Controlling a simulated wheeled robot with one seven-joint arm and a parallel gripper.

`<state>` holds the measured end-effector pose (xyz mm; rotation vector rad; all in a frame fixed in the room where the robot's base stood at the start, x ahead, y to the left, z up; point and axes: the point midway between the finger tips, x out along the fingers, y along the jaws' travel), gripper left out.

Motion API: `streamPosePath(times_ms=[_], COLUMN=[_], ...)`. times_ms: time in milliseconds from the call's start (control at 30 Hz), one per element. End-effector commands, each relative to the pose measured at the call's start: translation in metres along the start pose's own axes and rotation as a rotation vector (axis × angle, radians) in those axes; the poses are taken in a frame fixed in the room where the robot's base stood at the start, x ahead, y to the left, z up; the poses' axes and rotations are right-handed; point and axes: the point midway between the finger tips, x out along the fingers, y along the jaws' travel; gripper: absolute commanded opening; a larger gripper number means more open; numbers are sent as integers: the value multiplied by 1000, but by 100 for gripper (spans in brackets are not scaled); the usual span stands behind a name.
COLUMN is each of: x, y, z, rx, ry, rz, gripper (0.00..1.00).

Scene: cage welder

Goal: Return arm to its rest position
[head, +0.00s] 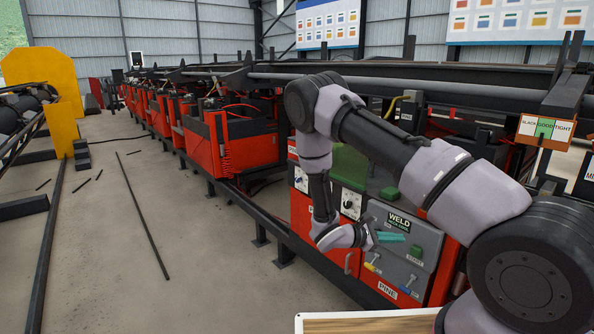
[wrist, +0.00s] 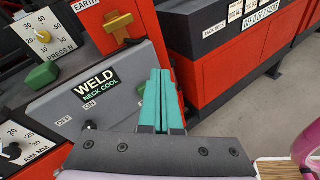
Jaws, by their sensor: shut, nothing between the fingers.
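My gripper (head: 391,237) has teal fingers and is at the end of my arm, which reaches out over the red machine and bends down at the elbow. In the head view the gripper is in front of the grey WELD panel (head: 395,270). In the wrist view the two fingers of my gripper (wrist: 161,80) lie close side by side, with nothing seen between them. They overlap the right part of the grey panel (wrist: 60,105) in that view. I cannot tell whether they touch it.
Red cabinets (head: 232,140) line the rail behind. Loose rods (head: 145,215) lie on the otherwise open floor at left.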

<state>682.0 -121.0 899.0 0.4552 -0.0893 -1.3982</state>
Motion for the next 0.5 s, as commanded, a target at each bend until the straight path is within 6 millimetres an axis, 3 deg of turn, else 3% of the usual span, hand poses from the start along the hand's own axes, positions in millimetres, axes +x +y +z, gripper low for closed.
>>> streamPosePath(times_ms=[100,500], x=[-8,-48], y=[9,10], z=[45,177], rx=[150,630], ry=[56,282], rz=[-162,-652], gripper=[0,0])
